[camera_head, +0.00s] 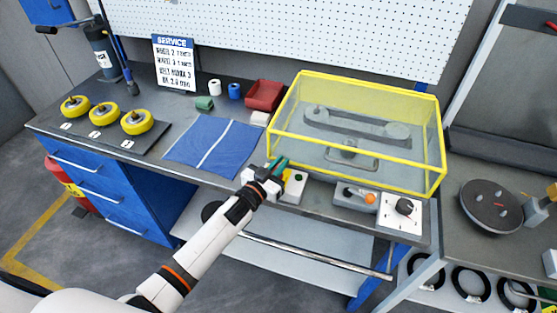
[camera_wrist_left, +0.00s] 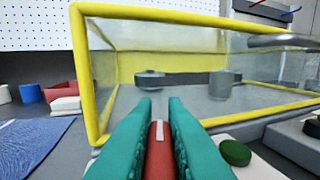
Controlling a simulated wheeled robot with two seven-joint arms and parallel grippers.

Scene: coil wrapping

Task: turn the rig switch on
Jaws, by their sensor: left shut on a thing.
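My left gripper (camera_head: 280,164) is at the front edge of the workbench, in front of the yellow-framed clear box. In the left wrist view its teal fingers (camera_wrist_left: 158,125) are shut on a red switch part (camera_wrist_left: 160,150) with a white stripe, seen between them. The small white switch box (camera_head: 294,187) is partly hidden by the gripper in the head view. A green button (camera_wrist_left: 235,152) sits just right of the fingers in the left wrist view. Whether the switch is on or off cannot be told. My right gripper is not clearly in view.
The yellow-framed guard (camera_head: 441,150) over a belt rig stands right behind the gripper. To the right are a grey box with an orange knob (camera_head: 370,198) and a white dial box (camera_head: 401,213). A blue cloth (camera_head: 190,152) and yellow wheels (camera_head: 137,121) lie left.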

